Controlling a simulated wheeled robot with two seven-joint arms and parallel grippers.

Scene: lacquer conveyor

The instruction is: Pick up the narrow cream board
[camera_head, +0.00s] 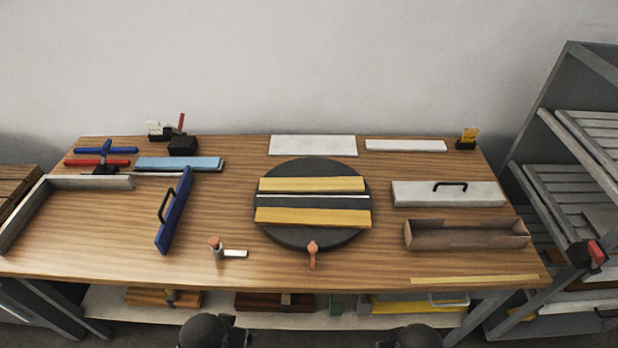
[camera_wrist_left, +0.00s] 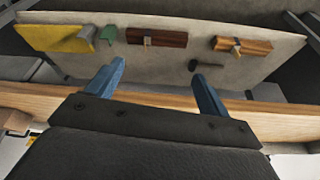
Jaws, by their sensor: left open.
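A narrow pale cream board (camera_head: 405,146) lies flat near the back edge of the workbench, right of centre in the head view. A deeper pale board (camera_head: 313,145) lies to its left, apart from it. My left gripper (camera_wrist_left: 157,78) shows in the left wrist view with its two blue fingers apart and nothing between them. It is near the bench's front edge, with the lower shelf in view beyond, and away from the cream board. My right gripper is not in view.
A dark round turntable (camera_head: 294,237) carries yellow strips mid-bench. A pale board with a black handle (camera_head: 448,194) and a brown open box (camera_head: 465,235) stand at the right. A blue handled board (camera_head: 173,210) is at the left. A lower shelf (camera_wrist_left: 175,62) holds several boards.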

